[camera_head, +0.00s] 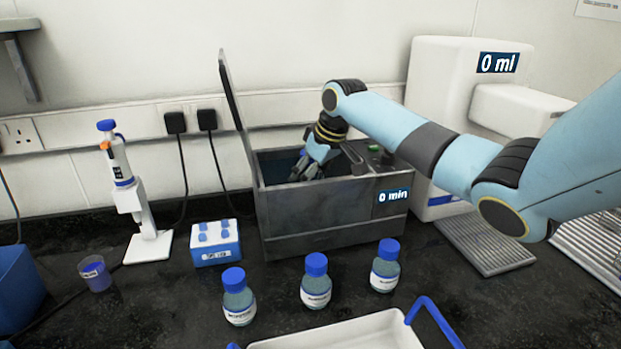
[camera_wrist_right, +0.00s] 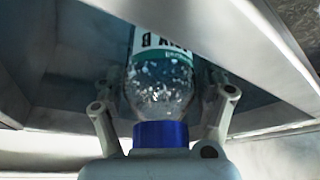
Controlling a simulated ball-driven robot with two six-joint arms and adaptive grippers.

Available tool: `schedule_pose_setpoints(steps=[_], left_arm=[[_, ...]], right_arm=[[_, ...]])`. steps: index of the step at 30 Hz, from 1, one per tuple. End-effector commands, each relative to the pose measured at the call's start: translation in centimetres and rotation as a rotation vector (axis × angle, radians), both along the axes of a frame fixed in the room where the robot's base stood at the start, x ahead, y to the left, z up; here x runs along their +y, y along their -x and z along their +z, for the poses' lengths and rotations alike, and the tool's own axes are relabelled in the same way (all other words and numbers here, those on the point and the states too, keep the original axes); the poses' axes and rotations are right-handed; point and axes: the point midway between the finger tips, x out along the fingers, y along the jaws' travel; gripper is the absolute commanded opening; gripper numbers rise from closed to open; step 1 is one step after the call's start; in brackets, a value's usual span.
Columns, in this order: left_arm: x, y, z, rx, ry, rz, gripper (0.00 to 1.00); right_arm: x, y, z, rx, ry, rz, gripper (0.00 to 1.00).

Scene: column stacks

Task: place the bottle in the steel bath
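The steel bath (camera_head: 325,238) stands at the back centre with its lid upright on the left and "0 min" on its front. My right gripper (camera_head: 318,168) reaches down into the bath's opening. In the right wrist view, a clear bottle with a blue cap (camera_wrist_right: 161,134) and a white-green label lies between the fingers of this gripper (camera_wrist_right: 162,95), cap toward the palm. The fingers appear closed around the bottle's shoulder, though their pads are dark and partly hidden. The bottle's far end is hidden by the bath's rim (camera_wrist_right: 215,30). My left gripper is out of view.
Three blue-capped bottles (camera_head: 238,298) (camera_head: 316,283) (camera_head: 385,267) stand in front of the bath. A white tray with blue handles (camera_head: 345,335) lies at the front. A blue-white tube rack (camera_head: 216,245) and a pipette stand (camera_head: 148,247) are left. A white dispenser (camera_head: 440,80) stands behind right.

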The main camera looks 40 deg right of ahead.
Motion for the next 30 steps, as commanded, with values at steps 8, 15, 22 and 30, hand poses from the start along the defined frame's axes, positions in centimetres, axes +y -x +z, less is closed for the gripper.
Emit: schedule_pose_setpoints(steps=[8,15,22,30], left_arm=[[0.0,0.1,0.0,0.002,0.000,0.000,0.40],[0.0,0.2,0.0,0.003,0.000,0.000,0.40],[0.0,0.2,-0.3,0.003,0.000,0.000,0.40],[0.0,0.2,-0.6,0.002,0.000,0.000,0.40]], right_arm=[[0.0,0.0,0.0,0.000,0.000,0.000,0.90],[-0.1,0.3,1.1,-0.001,0.003,0.001,0.90],[-0.3,2.2,5.6,-0.002,0.005,0.002,0.90],[-0.5,4.1,10.2,-0.001,0.003,0.000,0.90]])
